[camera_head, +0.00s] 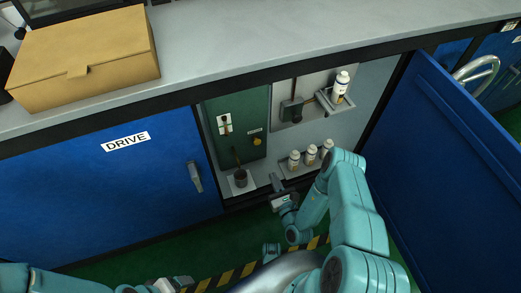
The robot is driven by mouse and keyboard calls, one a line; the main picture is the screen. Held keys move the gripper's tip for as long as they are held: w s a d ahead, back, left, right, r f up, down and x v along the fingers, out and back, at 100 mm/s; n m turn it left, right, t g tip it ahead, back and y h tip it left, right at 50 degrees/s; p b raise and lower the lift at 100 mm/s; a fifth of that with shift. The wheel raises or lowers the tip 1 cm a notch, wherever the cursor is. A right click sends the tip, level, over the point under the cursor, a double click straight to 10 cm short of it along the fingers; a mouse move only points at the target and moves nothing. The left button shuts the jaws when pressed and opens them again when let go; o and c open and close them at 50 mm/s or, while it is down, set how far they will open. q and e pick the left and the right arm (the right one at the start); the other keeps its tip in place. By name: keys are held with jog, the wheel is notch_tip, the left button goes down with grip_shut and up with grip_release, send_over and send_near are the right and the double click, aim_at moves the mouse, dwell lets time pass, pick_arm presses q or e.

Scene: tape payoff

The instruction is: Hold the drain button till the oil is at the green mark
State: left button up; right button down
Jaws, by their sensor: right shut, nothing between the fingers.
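A green panel (240,150) stands inside the open cabinet bay. It carries a small orange-yellow knob or button (257,141) under a tiny label, and a white plate (224,124) with a dark and reddish marking. No oil level or green mark can be made out. A dark cup (241,178) stands below a thin spout on a pale sheet. My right gripper (278,186) is shut and empty, low in front of the bay, right of the cup and apart from the button. My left gripper (172,285) is at the bottom edge, its fingers unclear.
An open blue door (450,160) bounds the right. A closed DRIVE door (105,195) is left. A cardboard box (85,60) sits on the worktop.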

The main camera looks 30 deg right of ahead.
aim_at(258, 143)
jog(key=b+x, duration=0.5)
jog(key=x, duration=0.8)
jog(key=shift+w+a, duration=0.1)
jog(key=shift+w, duration=0.05)
pick_arm(q)
jog(key=shift+w+a+f, duration=0.15)
jog(key=shift+a+f, duration=0.05)
jog(key=shift+f, duration=0.55)
jog(key=shift+w+a+f, duration=0.15)
jog(key=shift+a+f, duration=0.05)
jog(key=shift+f, duration=0.6)
jog(key=shift+w+a+f, duration=0.15)
jog(key=shift+a+f, duration=0.05)
jog(key=shift+f, duration=0.55)
pick_arm(e)
jog(key=shift+w, duration=0.45)
jog(key=shift+d, duration=0.2)
